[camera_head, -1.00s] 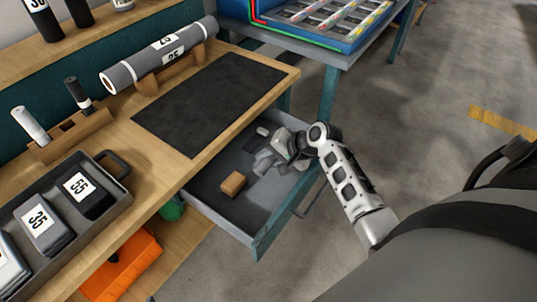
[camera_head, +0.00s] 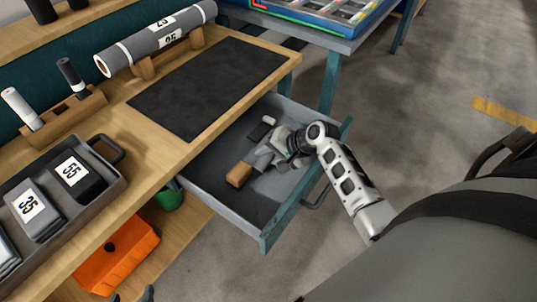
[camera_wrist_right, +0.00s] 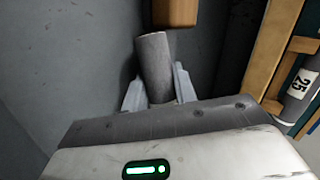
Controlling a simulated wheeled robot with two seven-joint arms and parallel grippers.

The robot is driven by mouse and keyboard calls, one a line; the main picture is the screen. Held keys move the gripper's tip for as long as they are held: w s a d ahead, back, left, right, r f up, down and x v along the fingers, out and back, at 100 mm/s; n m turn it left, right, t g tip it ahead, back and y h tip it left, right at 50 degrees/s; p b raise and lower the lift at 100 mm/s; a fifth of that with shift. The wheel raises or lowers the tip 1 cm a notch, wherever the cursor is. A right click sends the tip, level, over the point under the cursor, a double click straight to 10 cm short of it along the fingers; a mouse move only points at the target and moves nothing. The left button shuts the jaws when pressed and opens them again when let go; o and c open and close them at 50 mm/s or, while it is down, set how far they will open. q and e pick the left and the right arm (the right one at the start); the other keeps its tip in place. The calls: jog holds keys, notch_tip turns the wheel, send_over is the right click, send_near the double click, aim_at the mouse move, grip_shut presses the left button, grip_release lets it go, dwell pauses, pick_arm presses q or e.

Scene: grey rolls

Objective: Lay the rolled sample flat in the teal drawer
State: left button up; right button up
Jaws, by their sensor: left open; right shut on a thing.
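The teal-fronted drawer (camera_head: 266,232) is pulled out from under the wooden bench, with a grey inside. My right gripper (camera_head: 268,156) is low in the drawer, shut on a small grey roll. In the right wrist view the roll (camera_wrist_right: 155,65) lies between the two pale fingers (camera_wrist_right: 153,98), its far end pointing towards a wooden block (camera_wrist_right: 176,12). I cannot tell whether the roll touches the drawer floor. Only a dark tip of my left gripper (camera_head: 147,293) shows at the bottom edge of the head view, away from the drawer and apparently empty.
In the drawer lie the wooden block (camera_head: 238,174) and a dark item (camera_head: 261,129) with a white piece. On the bench are a black mat (camera_head: 205,85), a large labelled roll (camera_head: 155,42) on a cradle, and a tray (camera_head: 115,190). An orange box (camera_head: 120,255) sits below.

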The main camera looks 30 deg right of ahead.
pick_arm(q)
jog(key=shift+f, duration=0.15)
pick_arm(e)
jog(key=o, duration=1)
jog(key=shift+s+f, duration=0.4)
jog(key=shift+o, duration=0.2)
jog(key=shift+d, duration=0.1)
pick_arm(q)
jog(key=shift+a+r+p, duration=0.15)
jog(key=shift+r+p, duration=0.25)
jog(key=shift+p, duration=0.65)
pick_arm(e)
jog(key=w+r+v, duration=0.1)
jog(key=v, duration=1.5)
pick_arm(q)
jog(key=shift+w+r, duration=0.1)
jog(key=shift+r, duration=0.1)
pick_arm(e)
jog(key=shift+s+r, duration=0.1)
